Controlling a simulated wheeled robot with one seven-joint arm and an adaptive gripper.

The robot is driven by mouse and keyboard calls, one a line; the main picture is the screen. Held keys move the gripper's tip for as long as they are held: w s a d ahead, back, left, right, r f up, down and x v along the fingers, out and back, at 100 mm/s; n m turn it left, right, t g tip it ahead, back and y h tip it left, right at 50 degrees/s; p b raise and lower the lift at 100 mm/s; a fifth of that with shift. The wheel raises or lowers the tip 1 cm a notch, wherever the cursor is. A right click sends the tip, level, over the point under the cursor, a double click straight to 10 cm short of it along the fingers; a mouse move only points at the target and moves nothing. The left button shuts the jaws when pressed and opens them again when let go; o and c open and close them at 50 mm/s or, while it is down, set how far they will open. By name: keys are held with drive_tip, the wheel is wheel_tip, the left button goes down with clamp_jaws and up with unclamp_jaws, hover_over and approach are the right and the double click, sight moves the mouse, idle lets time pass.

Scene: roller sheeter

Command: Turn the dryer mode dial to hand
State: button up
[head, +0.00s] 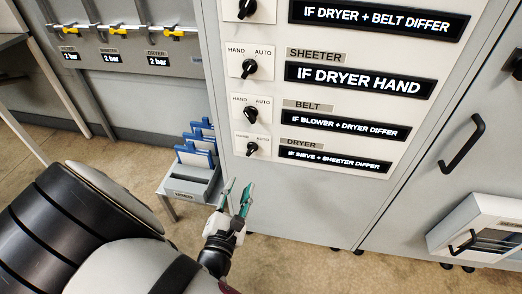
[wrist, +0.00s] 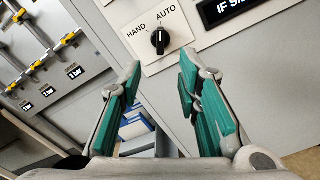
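The dryer mode dial (head: 251,149) is the lowest black knob on the grey panel, beside the DRYER label (head: 302,144). Its plate reads HAND at left and AUTO at right. In the wrist view the dial (wrist: 160,40) shows at top centre, and its pointer appears turned toward AUTO. My gripper (head: 237,188) is open and empty, below and in front of the dial. In the wrist view its teal-padded fingers (wrist: 160,72) stand apart on either side below the dial, not touching it.
Similar dials sit above, including the belt dial (head: 251,114) and sheeter dial (head: 250,67). A low grey stand with blue-framed items (head: 187,187) is left of the panel. Yellow valves (head: 115,31) are at upper left. A cabinet handle (head: 463,145) juts out at right.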

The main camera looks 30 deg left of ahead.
sight(252, 151)
drive_tip(key=b+x, duration=0.1)
drive_tip(key=x, duration=1.2)
drive_tip(key=shift+d, duration=0.15)
drive_tip(key=shift+r, duration=0.1)
drive_tip(key=shift+c, duration=0.6)
clamp_jaws()
